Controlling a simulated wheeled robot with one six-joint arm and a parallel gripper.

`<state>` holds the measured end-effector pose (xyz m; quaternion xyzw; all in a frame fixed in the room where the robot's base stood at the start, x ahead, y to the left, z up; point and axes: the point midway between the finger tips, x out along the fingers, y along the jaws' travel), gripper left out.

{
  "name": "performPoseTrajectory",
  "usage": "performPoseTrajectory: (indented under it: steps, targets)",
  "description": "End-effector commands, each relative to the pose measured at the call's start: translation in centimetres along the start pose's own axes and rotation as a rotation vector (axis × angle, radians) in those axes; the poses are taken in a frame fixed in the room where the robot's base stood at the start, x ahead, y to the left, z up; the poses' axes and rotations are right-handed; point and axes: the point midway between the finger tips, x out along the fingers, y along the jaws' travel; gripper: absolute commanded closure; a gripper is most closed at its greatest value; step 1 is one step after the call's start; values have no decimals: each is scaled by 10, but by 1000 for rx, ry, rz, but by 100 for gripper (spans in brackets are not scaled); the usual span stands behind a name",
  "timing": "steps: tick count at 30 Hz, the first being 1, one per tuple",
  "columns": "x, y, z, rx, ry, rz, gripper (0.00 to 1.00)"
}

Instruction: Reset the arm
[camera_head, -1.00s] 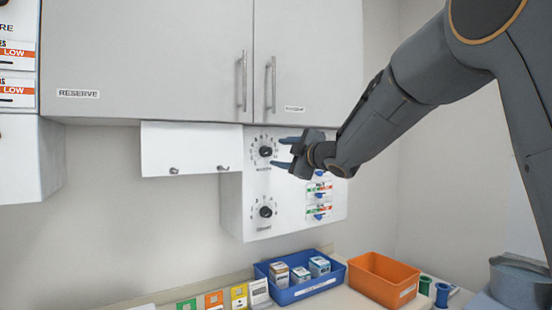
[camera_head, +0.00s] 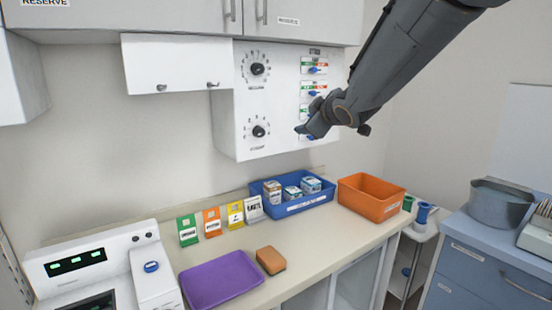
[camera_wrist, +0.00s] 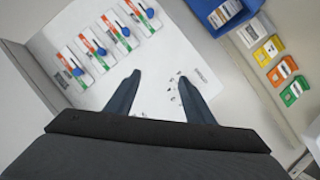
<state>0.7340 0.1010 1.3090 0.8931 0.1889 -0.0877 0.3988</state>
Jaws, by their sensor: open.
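My gripper (camera_head: 308,130) hangs from my arm in front of the lower right part of the white wall panel (camera_head: 228,128) in the head view. In the wrist view my gripper (camera_wrist: 160,92) shows two dark blue fingers spread apart with nothing between them. The panel (camera_wrist: 150,75) lies beyond the fingers, with several blue-handled switches at the upper left. Two black dials (camera_head: 258,69) sit on the panel's left half. I cannot tell the exact gap between the fingertips and the panel.
Below, the counter holds a blue bin (camera_head: 296,208) with small boxes, an orange bin (camera_head: 372,208), a purple tray (camera_head: 190,294) and a sponge (camera_head: 270,261). Several coloured cards stand by the wall. A blue cabinet (camera_head: 470,262) with a pot (camera_head: 499,204) is at the right.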

Motion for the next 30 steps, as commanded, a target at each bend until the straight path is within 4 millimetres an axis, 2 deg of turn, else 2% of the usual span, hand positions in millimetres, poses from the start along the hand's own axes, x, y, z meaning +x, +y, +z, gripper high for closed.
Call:
performPoseTrajectory:
  steps: [1,6,11,15,18,22,26,30]
  targets:
    - [-8,-16,32,70,-83,-18,52]
    - [-47,-77,127,298,-355,-77,52]
    - [-100,-142,199,502,-604,-134,52]
    - [-158,-203,246,672,-817,-184,52]
    - [-198,-242,267,776,-950,-217,52]
    - [-238,-278,281,876,-1078,-249,52]
    - [-259,-297,286,927,-1144,-266,52]
    - [-263,-300,286,936,-1156,-269,52]
